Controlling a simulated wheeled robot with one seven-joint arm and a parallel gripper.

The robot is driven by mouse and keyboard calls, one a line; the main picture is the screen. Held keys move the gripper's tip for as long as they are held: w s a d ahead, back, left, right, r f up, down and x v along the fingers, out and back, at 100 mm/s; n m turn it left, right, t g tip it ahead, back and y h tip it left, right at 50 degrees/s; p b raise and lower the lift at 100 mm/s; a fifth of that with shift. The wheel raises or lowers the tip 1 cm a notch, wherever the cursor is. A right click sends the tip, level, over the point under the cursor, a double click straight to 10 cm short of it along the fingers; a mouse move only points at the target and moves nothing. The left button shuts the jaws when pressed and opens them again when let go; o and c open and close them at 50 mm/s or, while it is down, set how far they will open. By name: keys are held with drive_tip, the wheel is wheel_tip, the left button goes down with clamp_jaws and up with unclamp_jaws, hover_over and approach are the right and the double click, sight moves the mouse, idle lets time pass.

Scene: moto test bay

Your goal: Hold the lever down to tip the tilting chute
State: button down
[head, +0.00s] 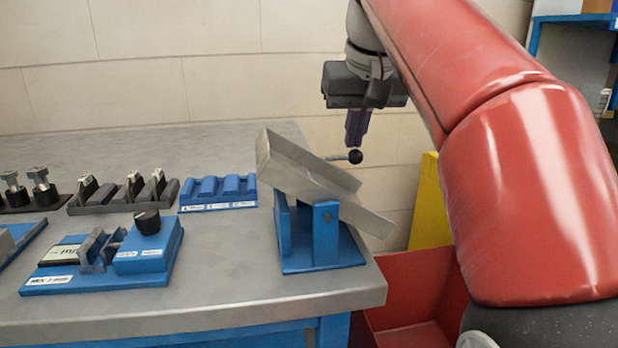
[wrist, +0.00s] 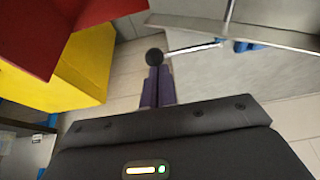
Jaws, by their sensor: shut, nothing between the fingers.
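The tilting chute (head: 300,168) is a grey metal trough on a blue stand (head: 325,240) at the table's right corner. It slopes down to the right, its low end past the table edge. The lever, a thin rod with a black ball knob (head: 355,156), sticks out behind the chute; the knob also shows in the wrist view (wrist: 154,56). My gripper (head: 354,140) points down with its purple fingers shut and empty. The fingertips are right at the knob in both views, seemingly above it. I cannot tell whether they touch it.
A red bin (head: 415,300) stands on the floor under the chute's low end, with a yellow box (head: 430,210) behind it. Blue fixtures (head: 218,192) and a box with a black knob (head: 148,240) stand left on the grey table (head: 240,285).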

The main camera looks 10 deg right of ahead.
drive_tip(key=shift+r+p, duration=2.8)
drive_tip(key=shift+r, duration=1.65)
